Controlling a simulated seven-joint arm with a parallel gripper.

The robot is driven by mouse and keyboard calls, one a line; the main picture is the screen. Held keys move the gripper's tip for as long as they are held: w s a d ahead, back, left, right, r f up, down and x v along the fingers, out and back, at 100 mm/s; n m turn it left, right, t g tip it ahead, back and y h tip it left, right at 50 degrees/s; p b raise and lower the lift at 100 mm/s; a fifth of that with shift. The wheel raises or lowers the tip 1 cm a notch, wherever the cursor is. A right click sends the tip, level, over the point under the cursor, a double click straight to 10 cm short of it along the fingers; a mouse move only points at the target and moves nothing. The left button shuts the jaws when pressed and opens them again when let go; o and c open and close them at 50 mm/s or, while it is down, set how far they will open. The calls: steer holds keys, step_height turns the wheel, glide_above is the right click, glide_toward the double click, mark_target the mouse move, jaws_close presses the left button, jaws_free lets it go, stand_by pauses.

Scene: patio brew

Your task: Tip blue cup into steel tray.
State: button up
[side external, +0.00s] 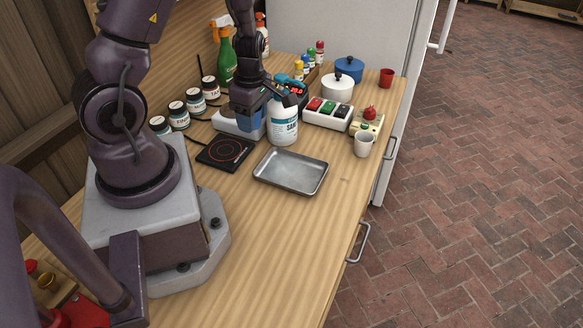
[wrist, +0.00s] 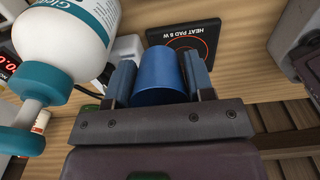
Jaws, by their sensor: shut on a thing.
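My gripper (wrist: 160,82) is shut on the blue cup (wrist: 158,72), with one finger on each side of it in the wrist view. In the side view the gripper hides part of the cup (side external: 251,126), which is over or beside a white device left of the white bottle. I cannot tell whether the cup touches anything below. The inside of the cup is hidden. The steel tray (side external: 290,181) lies flat and empty on the wooden counter, in front and to the right of my gripper.
A white bottle with a blue label (side external: 284,122) stands close to the right of my gripper. A black heat pad (side external: 225,152) lies left of the tray. The counter in front of the tray is clear.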

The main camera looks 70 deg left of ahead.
steer(key=shift+w+d+f+g+y, duration=0.3)
steer(key=shift+d+f+y, duration=0.2)
steer(key=shift+y, duration=0.1)
steer(key=f, duration=0.1)
steer(key=d+f+y, duration=0.1)
steer(key=f+g+y, duration=0.1)
steer(key=shift+w+d, duration=0.15)
steer(key=shift+w, duration=0.25)
steer(key=shift+w+d+r+g+y, duration=0.15)
steer(key=shift+w+d+g+y, duration=0.15)
steer(key=shift+d+g+y, duration=0.25)
steer(key=shift+w+d+f+g+y, duration=0.2)
steer(key=shift+d+f+y, duration=0.1)
steer(key=shift+f+y, duration=0.15)
steer(key=shift+w+d+f+g+y, duration=0.15)
steer(key=shift+d+f+y, duration=0.15)
steer(key=shift+y, duration=0.2)
steer(key=shift+w+y, duration=0.1)
steer(key=shift+y, duration=0.3)
steer(key=shift+d+r+g+y, duration=0.1)
steer(key=shift+d+g+y, duration=0.05)
steer(key=shift+g+y, duration=0.35)
step_height(320, 180, up, 2)
steer(key=shift+r+g+y, duration=0.2)
steer(key=shift+g+y, duration=0.1)
steer(key=shift+y, duration=0.2)
step_height(320, 180, up, 2)
steer(key=shift+r+g+y, duration=0.1)
steer(key=shift+g+y, duration=0.4)
steer(key=shift+y, duration=0.4)
